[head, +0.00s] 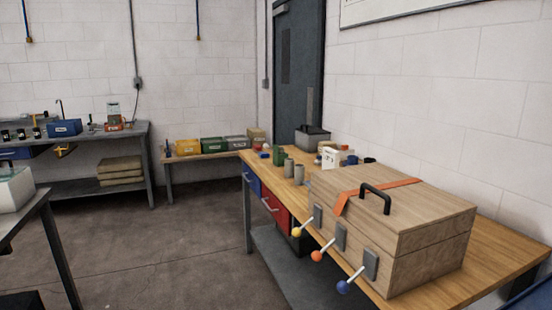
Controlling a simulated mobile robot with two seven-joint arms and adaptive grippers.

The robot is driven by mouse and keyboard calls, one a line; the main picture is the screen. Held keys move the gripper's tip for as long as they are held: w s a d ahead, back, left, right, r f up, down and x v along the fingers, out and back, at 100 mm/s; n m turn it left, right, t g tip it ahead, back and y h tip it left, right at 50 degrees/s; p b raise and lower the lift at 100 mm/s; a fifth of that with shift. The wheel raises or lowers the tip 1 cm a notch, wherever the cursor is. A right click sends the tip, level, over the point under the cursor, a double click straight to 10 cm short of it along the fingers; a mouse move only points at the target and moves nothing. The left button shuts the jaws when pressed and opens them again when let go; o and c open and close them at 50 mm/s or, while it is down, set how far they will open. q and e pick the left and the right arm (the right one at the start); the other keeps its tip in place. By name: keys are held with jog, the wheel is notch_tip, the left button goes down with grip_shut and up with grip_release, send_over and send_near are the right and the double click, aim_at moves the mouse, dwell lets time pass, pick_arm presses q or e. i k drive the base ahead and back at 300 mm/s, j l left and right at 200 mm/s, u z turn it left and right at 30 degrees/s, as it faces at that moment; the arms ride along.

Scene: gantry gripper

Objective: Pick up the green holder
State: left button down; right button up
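A small green block-like object (279,155), which looks like the green holder, stands on the wooden workbench (500,245) at the right. It is near the bench's far end, just behind two grey cylinders (289,168). It is small in the picture, so its details and any contents cannot be made out. Neither of my grippers is in the head view.
A large wooden box (420,220) with a black handle and orange strap fills the bench's near part. Levers with coloured knobs (316,256) stick out at its front. A white box (331,157) stands near the cylinders. Open floor (165,240) lies left of the bench.

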aim_at(278, 160)
jog(key=i+j+z, duration=0.15)
jog(key=z, duration=0.2)
jog(key=i+j+z, duration=0.2)
jog(key=z, duration=0.2)
jog(key=i+j+z, duration=0.15)
jog(key=z, duration=0.2)
jog(key=j, duration=0.1)
